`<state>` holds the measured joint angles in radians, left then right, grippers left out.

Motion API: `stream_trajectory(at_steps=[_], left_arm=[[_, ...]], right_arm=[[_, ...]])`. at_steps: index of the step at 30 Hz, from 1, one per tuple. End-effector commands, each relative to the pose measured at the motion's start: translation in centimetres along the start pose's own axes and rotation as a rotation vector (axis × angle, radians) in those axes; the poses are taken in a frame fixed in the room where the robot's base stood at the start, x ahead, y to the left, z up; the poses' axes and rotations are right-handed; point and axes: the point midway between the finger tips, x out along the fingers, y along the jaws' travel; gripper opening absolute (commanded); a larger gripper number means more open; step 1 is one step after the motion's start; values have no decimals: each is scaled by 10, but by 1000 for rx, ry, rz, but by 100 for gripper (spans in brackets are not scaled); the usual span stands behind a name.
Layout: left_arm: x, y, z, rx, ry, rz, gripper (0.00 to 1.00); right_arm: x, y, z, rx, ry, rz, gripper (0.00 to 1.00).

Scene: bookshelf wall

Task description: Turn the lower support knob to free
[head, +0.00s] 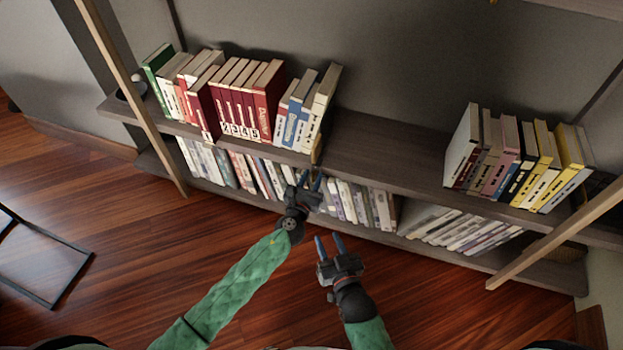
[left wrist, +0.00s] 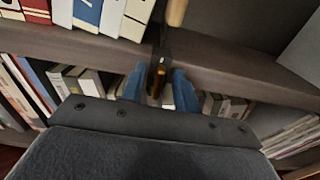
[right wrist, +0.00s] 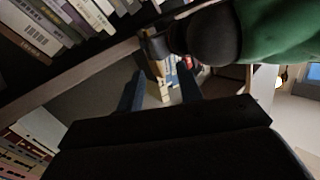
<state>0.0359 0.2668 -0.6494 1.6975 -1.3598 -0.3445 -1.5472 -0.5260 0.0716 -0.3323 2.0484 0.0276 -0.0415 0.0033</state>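A small amber-brown knob (left wrist: 158,76) sits on a dark bracket (left wrist: 161,55) at the front edge of the middle shelf, with a light wooden piece (left wrist: 176,12) above it. In the head view the wooden piece (head: 317,150) stands at the right end of the upper books; the knob is too small to tell there. My left gripper (head: 310,181) is open just below that edge. In the left wrist view its blue fingers (left wrist: 158,88) lie either side of the knob, with gaps visible. My right gripper (head: 329,243) is open and empty, lower and in front of the shelf.
Books (head: 240,98) fill the left of the middle shelf (head: 375,146), and more books (head: 515,160) stand at the right. The lower shelf holds a row of books (head: 350,203). Slanted wooden posts (head: 128,85) flank the unit. A black frame (head: 45,255) lies left on the wooden floor.

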Motion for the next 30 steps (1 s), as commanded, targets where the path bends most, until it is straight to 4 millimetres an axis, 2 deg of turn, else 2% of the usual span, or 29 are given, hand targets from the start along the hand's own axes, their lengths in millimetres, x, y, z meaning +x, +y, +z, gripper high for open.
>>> stream_trajectory(at_steps=[3, 8, 16, 19, 20, 21, 26, 30], left_arm=[[0, 0, 0, 0, 0, 0, 31], [0, 0, 0, 0, 0, 0, 0], [0, 0, 0, -9, 0, 0, 0], [-1, 0, -1, -29, 0, 0, 0], [-1, 0, -1, -38, 0, 0, 0], [-1, 0, -2, -51, 0, 0, 0], [-1, 2, -2, -136, 1, 1, 0], [-1, 2, -3, -239, 0, 1, 0]], right_arm=[[0, 0, 0, 0, 1, 0, 36], [0, 0, 0, 0, 1, 0, 36], [0, 0, -1, -1, 7, 0, 36], [0, 0, -8, -3, 32, 0, 36], [0, 0, -12, -5, 47, 0, 36], [2, 0, -28, -8, 88, -2, 36], [6, -4, -78, -24, 237, -11, 36], [1, -8, -130, -40, 405, -21, 36]])
